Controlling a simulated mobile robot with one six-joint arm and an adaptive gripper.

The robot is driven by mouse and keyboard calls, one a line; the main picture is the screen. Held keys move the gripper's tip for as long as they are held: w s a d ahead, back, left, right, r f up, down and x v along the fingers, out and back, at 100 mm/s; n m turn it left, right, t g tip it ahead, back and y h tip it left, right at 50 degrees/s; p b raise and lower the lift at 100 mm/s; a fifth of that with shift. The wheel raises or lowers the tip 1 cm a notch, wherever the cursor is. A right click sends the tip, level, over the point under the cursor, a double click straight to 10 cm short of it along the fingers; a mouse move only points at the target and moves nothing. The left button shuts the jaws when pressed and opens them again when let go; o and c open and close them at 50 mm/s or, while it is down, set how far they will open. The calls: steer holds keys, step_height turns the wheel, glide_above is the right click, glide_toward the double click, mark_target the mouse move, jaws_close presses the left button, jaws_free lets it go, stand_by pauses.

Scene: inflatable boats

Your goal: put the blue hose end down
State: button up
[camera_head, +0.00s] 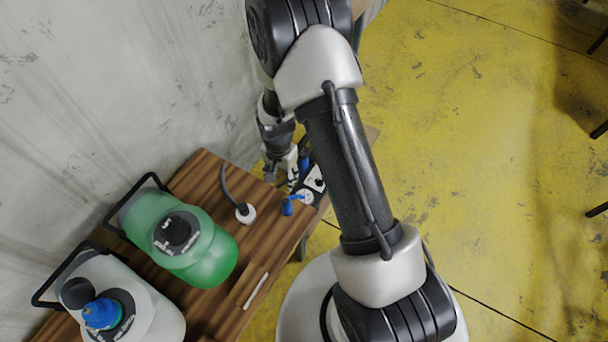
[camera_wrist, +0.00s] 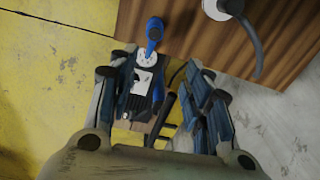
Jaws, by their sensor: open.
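The blue hose end (camera_head: 287,207) is at the right edge of the wooden table, beside a small dark box with white faces (camera_head: 318,185). In the wrist view the blue hose end (camera_wrist: 153,30) shows beyond my fingertips, at the upper end of the box (camera_wrist: 145,80). I cannot tell whether it touches the box. My gripper (camera_head: 284,172) is over the table's far right part, its fingers spread. In the wrist view my gripper (camera_wrist: 165,80) is open, with the box seen between and beneath its fingers. A blue part (camera_head: 303,163) shows next to the gripper, partly hidden.
A white round fitting with a grey hose (camera_head: 245,212) is on the wooden table (camera_head: 205,175), left of the blue hose end. A green jug (camera_head: 205,258) and a white jug (camera_head: 150,310) stand nearer. A wall is left; yellow floor lies right.

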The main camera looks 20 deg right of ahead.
steer(key=s+r+n+t, duration=0.1)
steer(key=s+r+n, duration=0.1)
steer(key=r, duration=1)
steer(key=s+r+n+t, duration=0.1)
steer(key=s+r+n, duration=0.2)
steer(key=r, duration=0.9)
steer(key=s+r+n+t, duration=0.1)
steer(key=s+r+n, duration=0.1)
steer(key=s+r, duration=0.4)
steer(key=s+r+n+t, duration=0.1)
steer(key=s+r+n, duration=0.2)
steer(key=s+r, duration=0.3)
steer(key=s, duration=0.5)
steer(key=shift+s, duration=0.3)
